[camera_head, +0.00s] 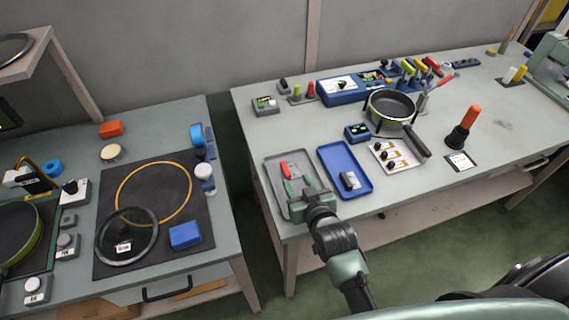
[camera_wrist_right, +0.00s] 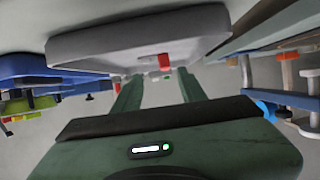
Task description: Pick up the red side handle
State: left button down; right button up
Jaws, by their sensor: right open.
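The red side handle (camera_head: 285,169) lies in the grey tray (camera_head: 273,176) at the left end of the right-hand table. In the right wrist view, a small part of the red handle (camera_wrist_right: 165,61) shows at the tray's edge (camera_wrist_right: 110,62), in line with the gap between my fingers. My right gripper (camera_head: 298,185) is over the near part of the grey tray, just in front of the handle. Its two green fingers (camera_wrist_right: 158,85) are apart, with no object seen between them. My arm hides part of the tray's near side. My left gripper is not in view.
A blue tray (camera_head: 330,158) with a dark-and-grey part stands just right of the grey tray. A green pan (camera_head: 392,107), a white plate of knobs and an orange-handled tool (camera_head: 464,126) are further right. The left table holds a dark mat and glass lid (camera_head: 127,236).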

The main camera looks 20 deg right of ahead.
aim_at(287, 172)
jog(key=shift+w+a+f+p, duration=0.1)
jog(key=shift+w+a+p, duration=0.1)
jog(key=shift+w, duration=0.4)
jog(key=shift+w+a+f+p, duration=0.1)
jog(key=shift+w+p, duration=0.05)
jog(key=shift+w, duration=0.4)
jog(key=x, duration=0.3)
jog(key=shift+w+a+f, duration=0.15)
jog(key=shift+a, duration=0.05)
jog(key=c, duration=0.8)
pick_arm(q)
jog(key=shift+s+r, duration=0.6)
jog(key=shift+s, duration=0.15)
pick_arm(e)
grip_shut()
